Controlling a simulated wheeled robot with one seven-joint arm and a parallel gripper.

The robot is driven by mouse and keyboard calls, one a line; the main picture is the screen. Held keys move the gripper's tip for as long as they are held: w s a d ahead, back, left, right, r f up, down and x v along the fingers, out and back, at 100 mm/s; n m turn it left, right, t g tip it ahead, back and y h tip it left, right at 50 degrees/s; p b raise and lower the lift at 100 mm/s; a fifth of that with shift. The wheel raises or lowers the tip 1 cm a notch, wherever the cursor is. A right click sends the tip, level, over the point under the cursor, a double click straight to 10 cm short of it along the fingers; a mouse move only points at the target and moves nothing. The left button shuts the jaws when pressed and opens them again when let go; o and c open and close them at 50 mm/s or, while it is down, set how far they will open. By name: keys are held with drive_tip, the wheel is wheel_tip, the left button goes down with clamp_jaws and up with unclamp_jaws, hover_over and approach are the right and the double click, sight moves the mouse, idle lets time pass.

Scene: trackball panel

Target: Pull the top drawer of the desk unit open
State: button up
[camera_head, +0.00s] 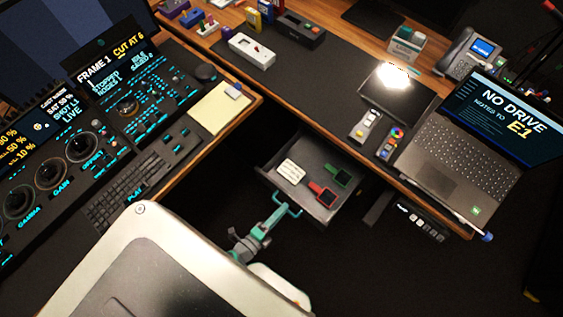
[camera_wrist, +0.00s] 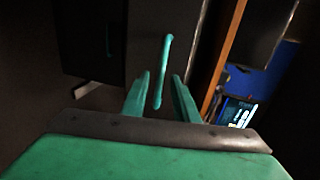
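The top drawer (camera_head: 268,165) of the desk unit stands pulled out from under the desktop, its inside showing. Its teal bar handle (camera_head: 287,203) is on the drawer front; it also shows in the wrist view (camera_wrist: 165,62). My gripper (camera_head: 276,215) is at the handle. In the wrist view its two teal fingers (camera_wrist: 161,78) stand apart, one on each side of the handle, with a gap visible on both sides. Contact with the handle cannot be made out. My arm hides part of the area below the drawer.
In the drawer lie a white pad (camera_head: 291,172), a red-edged item (camera_head: 322,197) and a green-edged item (camera_head: 338,176). The desktop (camera_head: 330,85) overhangs, with a laptop (camera_head: 462,160) at right. A control console (camera_head: 100,125) is at left. Dark floor lies below.

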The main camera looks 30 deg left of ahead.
drive_tip(key=v, duration=1)
drive_tip(key=shift+s+d, duration=0.1)
drive_tip(key=d+r+n, duration=0.5)
drive_tip(key=r+n, duration=0.1)
drive_tip(key=r, duration=0.3)
drive_tip(key=d+r+n+y, duration=0.1)
drive_tip(key=d+r+n, duration=0.4)
drive_tip(key=r, duration=0.4)
drive_tip(key=d+r+n+y, duration=0.1)
drive_tip(key=d+r+n, duration=0.5)
drive_tip(key=r+n, duration=0.2)
drive_tip(key=shift+w+r, duration=0.5)
drive_tip(key=shift+r, duration=0.3)
drive_tip(key=shift+w+d, duration=0.1)
drive_tip(key=shift+w, duration=0.05)
